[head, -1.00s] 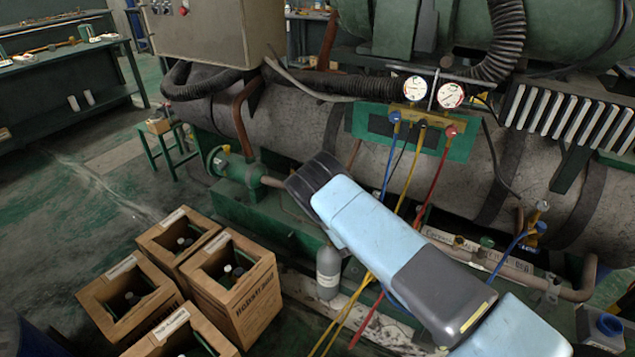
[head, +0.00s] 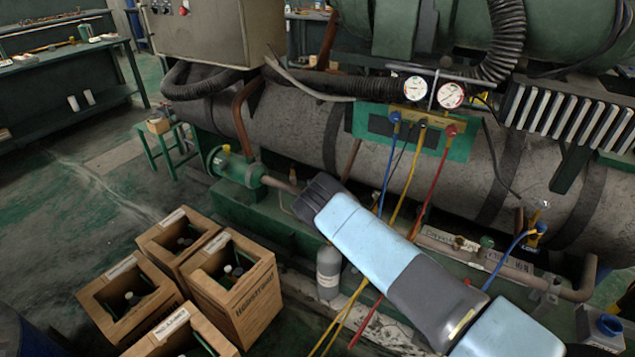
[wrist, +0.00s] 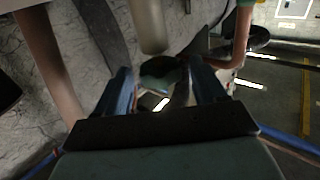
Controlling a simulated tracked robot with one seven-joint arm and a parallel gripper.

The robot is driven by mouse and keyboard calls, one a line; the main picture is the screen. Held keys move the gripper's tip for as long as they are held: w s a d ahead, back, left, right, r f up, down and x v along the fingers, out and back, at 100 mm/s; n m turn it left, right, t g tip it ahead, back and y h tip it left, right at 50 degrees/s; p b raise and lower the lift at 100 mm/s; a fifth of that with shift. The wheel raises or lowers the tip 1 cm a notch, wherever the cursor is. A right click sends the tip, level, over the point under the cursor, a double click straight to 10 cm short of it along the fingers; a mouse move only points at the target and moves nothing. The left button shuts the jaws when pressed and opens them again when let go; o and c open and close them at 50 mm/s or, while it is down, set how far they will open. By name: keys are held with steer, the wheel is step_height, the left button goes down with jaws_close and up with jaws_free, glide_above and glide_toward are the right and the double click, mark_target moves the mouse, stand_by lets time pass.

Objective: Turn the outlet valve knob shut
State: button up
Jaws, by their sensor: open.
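In the wrist view, my gripper (wrist: 164,88) is open, with one blue finger at each side. A dark green rounded piece (wrist: 160,74) shows between and just beyond the fingers, below a pale grey cylinder (wrist: 150,25). It looks like the valve knob, but it is dim and partly hidden, and I cannot tell whether the fingers touch it. In the head view, my arm reaches to the machine's lower pipework, near the green flanged fitting (head: 238,168). My fingers and the spot in front of them are hidden there behind my wrist.
Blue, yellow (head: 407,185) and red (head: 429,187) hoses hang from the gauge manifold (head: 381,126) close beside my arm. A grey bottle (head: 328,270) stands below it. The large grey tank (head: 300,130) lies behind.

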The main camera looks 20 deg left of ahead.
steer(key=shift+x, duration=0.95)
steer(key=c, duration=1)
